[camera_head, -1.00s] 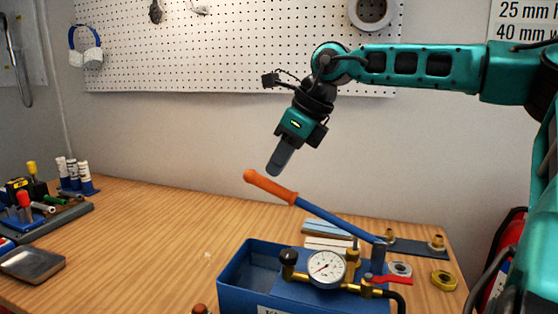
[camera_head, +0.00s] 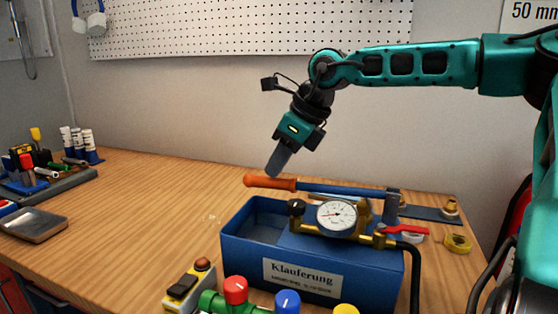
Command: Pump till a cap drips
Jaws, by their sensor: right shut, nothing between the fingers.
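The blue test pump (camera_head: 240,250) stands on the bench, labelled "Klauferung". Its blue lever is nearly level, with the orange handle grip (camera_head: 268,183) at the left end. My right gripper (camera_head: 275,170) is shut and empty, its fingers pointing down at the orange grip, apparently touching or just above it. A pressure gauge (camera_head: 336,214) sits on the pump; its needle is too small to read. A red-handled valve (camera_head: 403,229) and a black hose (camera_head: 414,275) are at the right. Red (camera_head: 235,290), blue (camera_head: 287,301) and yellow (camera_head: 346,309) caps show at the bottom edge. My left gripper is not in view.
A switch box with a red button (camera_head: 187,285) stands front left of the pump. A metal tray (camera_head: 32,225) and a tool holder (camera_head: 55,184) are at the far left. The bench between is mostly clear. Brass fittings (camera_head: 451,207) lie at the right.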

